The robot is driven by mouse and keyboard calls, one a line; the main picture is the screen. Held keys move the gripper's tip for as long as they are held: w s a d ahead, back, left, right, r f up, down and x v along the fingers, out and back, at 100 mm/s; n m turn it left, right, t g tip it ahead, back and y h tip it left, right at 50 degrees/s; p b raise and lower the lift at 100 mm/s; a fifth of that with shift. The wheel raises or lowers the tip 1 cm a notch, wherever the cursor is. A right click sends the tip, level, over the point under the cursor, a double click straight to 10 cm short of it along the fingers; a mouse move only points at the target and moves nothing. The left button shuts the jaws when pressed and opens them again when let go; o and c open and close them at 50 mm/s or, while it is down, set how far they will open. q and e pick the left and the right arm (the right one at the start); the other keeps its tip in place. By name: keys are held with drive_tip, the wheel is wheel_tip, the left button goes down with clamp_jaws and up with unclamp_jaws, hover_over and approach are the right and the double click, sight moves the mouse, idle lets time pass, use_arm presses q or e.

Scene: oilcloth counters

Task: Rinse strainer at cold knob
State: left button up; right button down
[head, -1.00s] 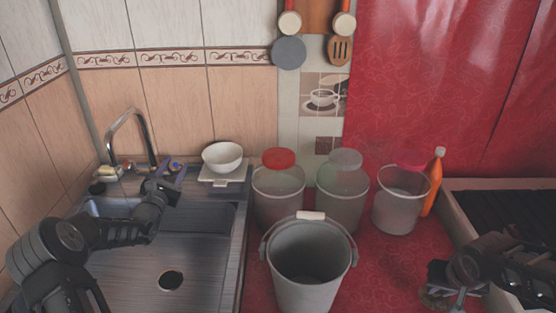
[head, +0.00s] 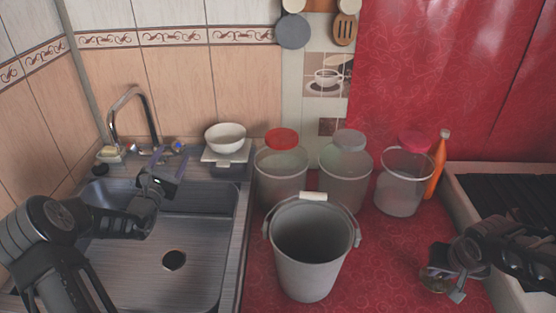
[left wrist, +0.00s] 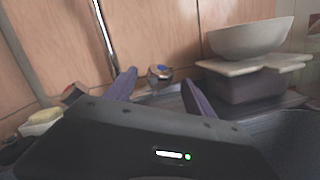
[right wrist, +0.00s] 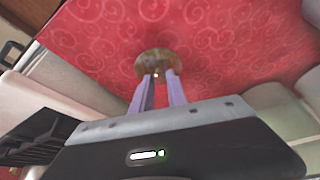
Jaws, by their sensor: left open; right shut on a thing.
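The cold knob, with a blue mark (head: 178,147), is at the right of the tap (head: 131,112) behind the sink. It also shows in the left wrist view (left wrist: 160,72). My left gripper (head: 172,162) is open and empty in front of the knob. In the left wrist view the knob appears between the fingertips, with no clear contact. My right gripper (right wrist: 160,78) is shut on the strainer (right wrist: 154,63), a small round brownish thing, above the red oilcloth. In the head view the strainer (head: 432,281) is at the lower right, partly hidden by my gripper.
The sink basin (head: 135,262) is empty, with a dark drain. A white bowl (head: 225,137) stands on a stack right of the tap. A grey bucket (head: 312,270), several lidded jars and an orange bottle (head: 438,163) crowd the middle counter. A red-marked knob (left wrist: 72,92) is left.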

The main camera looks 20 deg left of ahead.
use_arm(q)
drive_tip(key=v, duration=0.7)
drive_tip(key=shift+s+b, duration=0.2)
drive_tip(key=shift+b, duration=0.1)
